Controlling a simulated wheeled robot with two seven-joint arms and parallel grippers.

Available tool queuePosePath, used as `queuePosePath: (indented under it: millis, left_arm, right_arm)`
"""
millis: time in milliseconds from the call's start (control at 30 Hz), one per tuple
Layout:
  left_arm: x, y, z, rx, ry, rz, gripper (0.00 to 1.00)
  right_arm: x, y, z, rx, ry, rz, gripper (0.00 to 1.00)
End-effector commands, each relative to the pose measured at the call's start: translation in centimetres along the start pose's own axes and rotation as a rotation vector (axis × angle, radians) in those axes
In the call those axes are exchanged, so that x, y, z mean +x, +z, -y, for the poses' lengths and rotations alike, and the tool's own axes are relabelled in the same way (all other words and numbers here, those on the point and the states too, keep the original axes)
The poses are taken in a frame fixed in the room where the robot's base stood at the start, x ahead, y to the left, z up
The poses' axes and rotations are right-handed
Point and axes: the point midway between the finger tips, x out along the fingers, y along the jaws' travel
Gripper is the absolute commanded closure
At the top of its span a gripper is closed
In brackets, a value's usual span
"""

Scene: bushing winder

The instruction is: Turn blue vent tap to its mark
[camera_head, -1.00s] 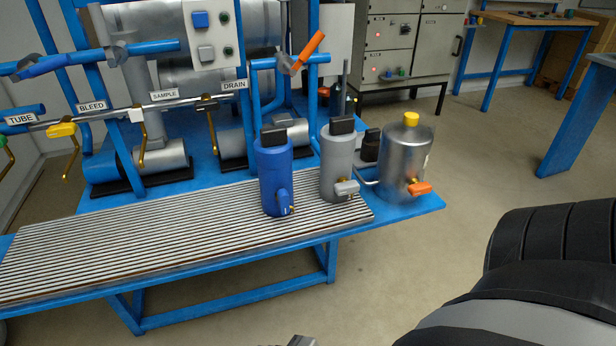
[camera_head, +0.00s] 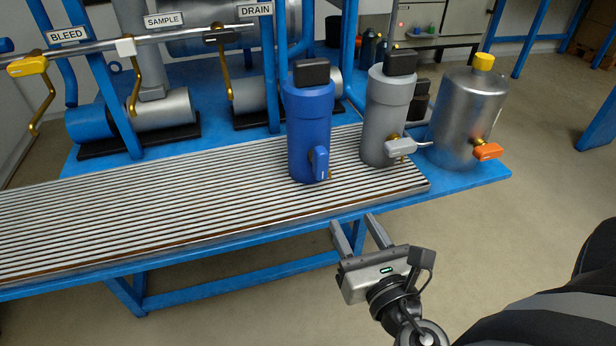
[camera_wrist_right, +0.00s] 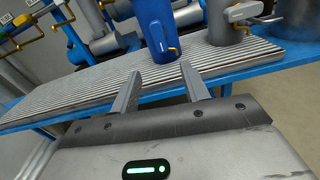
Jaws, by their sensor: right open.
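The blue canister (camera_head: 310,122) stands upright on the ribbed tray's right part, with a black cap on top. Its blue tap handle (camera_head: 320,163) is on the front near the base and points roughly up and down; a mark cannot be made out. The handle also shows in the right wrist view (camera_wrist_right: 158,38), beyond the fingers. My right gripper (camera_head: 356,222) is open and empty, in front of and below the tray edge, apart from the tap. In the right wrist view my right gripper (camera_wrist_right: 160,80) has its two fingers apart. My left gripper is not in view.
A grey canister (camera_head: 386,120) with a grey handle (camera_head: 400,147) stands close right of the blue one. A steel tank (camera_head: 466,120) with an orange handle (camera_head: 487,152) is farther right. The ribbed tray (camera_head: 150,215) is bare to the left. Pipes with labelled taps run behind.

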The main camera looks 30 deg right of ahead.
Motion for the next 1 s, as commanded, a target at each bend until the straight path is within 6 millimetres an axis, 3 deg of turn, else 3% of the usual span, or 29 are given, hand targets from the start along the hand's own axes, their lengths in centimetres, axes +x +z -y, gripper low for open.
queuePosePath:
  millis: [67,267,700,1000]
  left_arm:
    - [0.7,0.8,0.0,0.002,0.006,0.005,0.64]
    - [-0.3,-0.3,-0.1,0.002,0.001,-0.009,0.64]
    - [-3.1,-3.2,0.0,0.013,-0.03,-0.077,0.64]
    - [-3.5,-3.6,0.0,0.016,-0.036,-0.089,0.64]
  right_arm:
    - [0.1,-0.7,0.1,-0.057,0.002,0.018,0.55]
    - [1.8,0.0,0.1,-0.087,0.002,0.029,0.55]
    - [11.1,0.2,0.0,-0.082,0.002,0.028,0.55]
    - [15.3,0.0,0.0,-0.082,0.003,0.024,0.55]
